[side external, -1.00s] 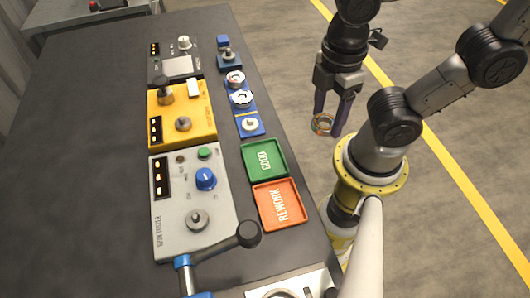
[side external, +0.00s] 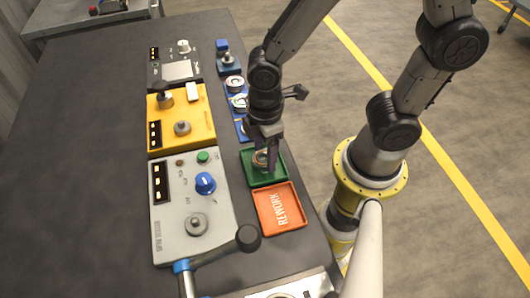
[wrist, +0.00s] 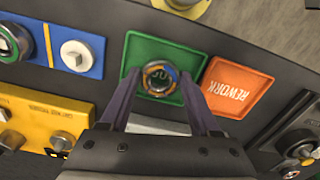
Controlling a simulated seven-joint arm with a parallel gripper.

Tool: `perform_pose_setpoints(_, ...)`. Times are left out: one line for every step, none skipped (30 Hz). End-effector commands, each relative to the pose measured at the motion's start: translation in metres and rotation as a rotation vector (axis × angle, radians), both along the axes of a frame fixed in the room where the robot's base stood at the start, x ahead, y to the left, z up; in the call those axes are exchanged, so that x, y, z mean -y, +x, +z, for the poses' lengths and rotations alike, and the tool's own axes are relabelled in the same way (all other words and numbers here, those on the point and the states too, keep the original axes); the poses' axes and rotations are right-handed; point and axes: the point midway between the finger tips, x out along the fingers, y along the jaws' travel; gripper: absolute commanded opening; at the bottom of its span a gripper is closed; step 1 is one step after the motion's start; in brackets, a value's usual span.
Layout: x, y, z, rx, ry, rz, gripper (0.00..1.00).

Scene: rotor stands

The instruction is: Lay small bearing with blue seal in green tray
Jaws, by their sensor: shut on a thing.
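The green tray (side external: 276,179) lies on the dark bench; it also shows in the wrist view (wrist: 136,56). My gripper (side external: 266,165) is over this tray, pointing down. It is shut on a small ring-shaped bearing (wrist: 159,78), which covers part of the white lettering of the tray in the wrist view. The bearing (side external: 260,159) is partly hidden by the fingers in the side view. A bluish ring shows on its face, with orange and dark parts around it. I cannot tell whether the bearing touches the tray floor.
The orange REWORK tray (side external: 280,208) sits right beside the green tray. A blue rack (side external: 242,125) with round parts lies on the other side. Grey (side external: 185,240) and yellow (side external: 190,122) testers stand along the bench. A black-knobbed lever (side external: 247,238) sticks up near the orange tray.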

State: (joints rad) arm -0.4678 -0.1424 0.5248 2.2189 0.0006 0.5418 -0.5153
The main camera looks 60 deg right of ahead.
Motion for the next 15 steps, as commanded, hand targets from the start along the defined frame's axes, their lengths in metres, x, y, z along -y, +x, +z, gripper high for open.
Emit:
perform_pose_setpoints(0.0001,-0.0003,-0.0054,-0.002,-0.001,0.000,0.00)
perform_pose_setpoints(0.0001,-0.0002,-0.0072,-0.001,0.000,0.000,0.00)
perform_pose_setpoints(0.0001,-0.0001,-0.0086,0.000,0.000,0.000,0.00)
perform_pose_setpoints(0.0000,0.0001,-0.0090,0.001,0.001,0.000,0.00)
perform_pose_setpoints(-0.0002,0.0002,-0.0091,0.001,0.000,0.000,0.00)
perform_pose_setpoints(-0.0002,0.0004,-0.0089,0.002,0.001,0.000,0.00)
perform_pose_setpoints(-0.0002,0.0004,-0.0088,0.002,0.001,0.000,0.00)
perform_pose_setpoints(-0.0001,0.0003,-0.0087,0.002,0.001,0.000,0.00)
perform_pose_setpoints(-0.0001,0.0003,-0.0087,0.002,0.001,0.000,0.00)
perform_pose_setpoints(-0.0001,0.0003,-0.0087,0.002,0.001,0.000,0.00)
perform_pose_setpoints(-0.0001,0.0002,-0.0089,0.001,0.000,0.000,0.00)
perform_pose_setpoints(-0.0001,0.0002,-0.0097,0.001,0.000,0.000,0.00)
perform_pose_setpoints(-0.0001,0.0002,-0.0105,0.001,0.000,0.000,0.00)
perform_pose_setpoints(-0.0001,0.0002,-0.0114,0.001,0.000,0.000,0.00)
perform_pose_setpoints(0.0000,0.0001,-0.0125,0.001,0.001,0.000,0.00)
